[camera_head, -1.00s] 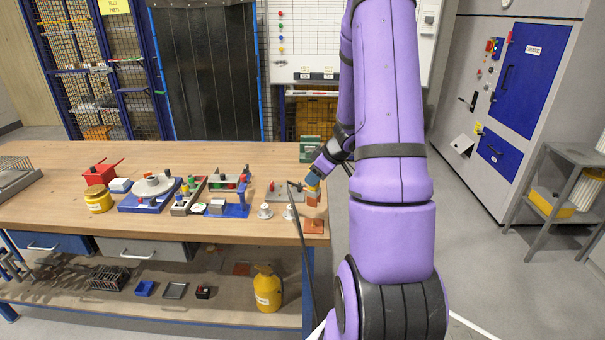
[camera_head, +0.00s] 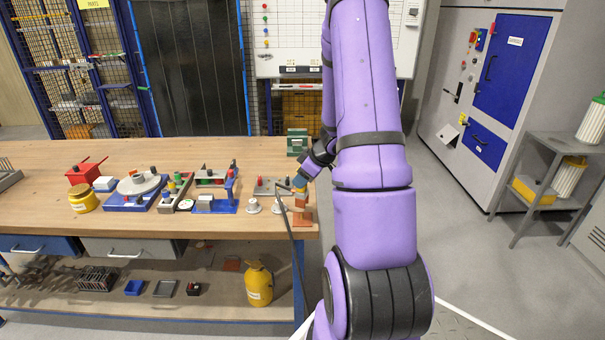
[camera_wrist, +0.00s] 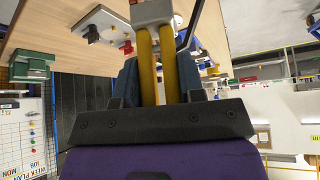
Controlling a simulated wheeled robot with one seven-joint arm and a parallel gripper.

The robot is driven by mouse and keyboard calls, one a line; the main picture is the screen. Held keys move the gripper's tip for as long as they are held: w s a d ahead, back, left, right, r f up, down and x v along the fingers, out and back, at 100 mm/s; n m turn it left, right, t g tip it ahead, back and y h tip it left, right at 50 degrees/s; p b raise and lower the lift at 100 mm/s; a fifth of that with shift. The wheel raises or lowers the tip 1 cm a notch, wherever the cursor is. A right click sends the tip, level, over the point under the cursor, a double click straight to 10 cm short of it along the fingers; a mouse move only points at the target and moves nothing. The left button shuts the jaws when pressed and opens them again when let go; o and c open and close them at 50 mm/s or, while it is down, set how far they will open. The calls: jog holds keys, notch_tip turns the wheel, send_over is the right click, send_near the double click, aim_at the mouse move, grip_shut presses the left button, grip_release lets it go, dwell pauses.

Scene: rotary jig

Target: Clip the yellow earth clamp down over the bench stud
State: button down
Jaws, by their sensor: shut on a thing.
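The yellow earth clamp (camera_wrist: 158,65) stands between my gripper's two blue fingers in the wrist view, with a grey head beyond its two yellow arms. My gripper (camera_wrist: 158,80) is shut on it. In the head view my gripper (camera_head: 299,184) is over the front right corner of the bench, with a bit of yellow at its tips. Copper-coloured parts (camera_head: 302,217), apparently the bench stud and its base, are directly below. The clamp is too small there to tell whether it touches the stud. A dark cable hangs from the clamp area past the bench front.
Two pale round knobs (camera_head: 253,205) and a grey plate with a red part (camera_head: 270,186) are just left of my gripper. A green block (camera_head: 297,142) stands behind. Fixtures and a yellow pot (camera_head: 82,199) fill the bench further left. The floor right of the bench is clear.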

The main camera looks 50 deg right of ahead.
aim_at(306, 190)
jog(key=shift+f, duration=2.3)
jog(key=shift+f, duration=0.55)
jog(key=c, duration=0.6)
grip_release()
jog(key=shift+c, duration=0.2)
jog(key=v, duration=1)
jog(key=shift+s+r, duration=0.25)
jog(key=shift+r, duration=0.1)
jog(key=shift+w+r, duration=0.1)
